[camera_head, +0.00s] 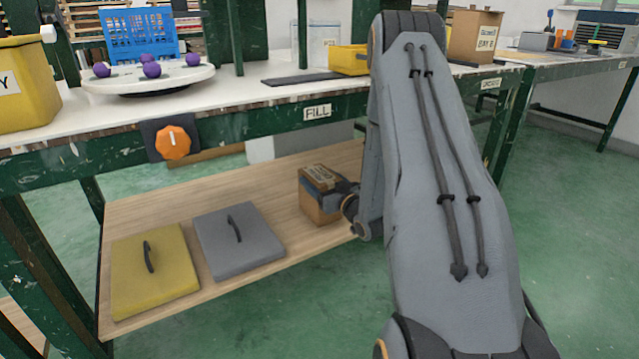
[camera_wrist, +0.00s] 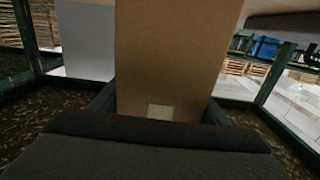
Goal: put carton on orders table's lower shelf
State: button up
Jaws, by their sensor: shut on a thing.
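A brown carton (camera_head: 318,207) with a printed top is at the right end of the wooden lower shelf (camera_head: 150,215), under the table front marked FILL (camera_head: 317,112). My gripper (camera_head: 330,188) reaches in from the right and is shut on the carton. In the wrist view the carton (camera_wrist: 170,60) stands between the two fingers and fills the middle. I cannot tell whether its base touches the shelf or hangs just above it. The arm hides part of the shelf's right end. A smaller sign (camera_head: 490,84) farther right on the table edge is hard to read.
A yellow lidded pad (camera_head: 170,280) and a grey one (camera_head: 255,245), each with a black handle, lie on the shelf's left part. An orange knob (camera_head: 173,143) sticks out from the table front. Another carton (camera_head: 470,38) stands on the tabletop. Bare shelf lies behind the pads.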

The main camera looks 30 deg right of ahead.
aim_at(331, 188)
jog(key=shift+r, duration=0.1)
jog(key=o, duration=2)
jog(key=shift+s, duration=0.25)
jog(key=s+p, duration=0.2)
jog(key=s, duration=0.3)
jog(key=s+p, duration=0.2)
jog(key=s, duration=0.4)
jog(key=shift+s+d, duration=0.2)
jog(key=shift+s, duration=0.1)
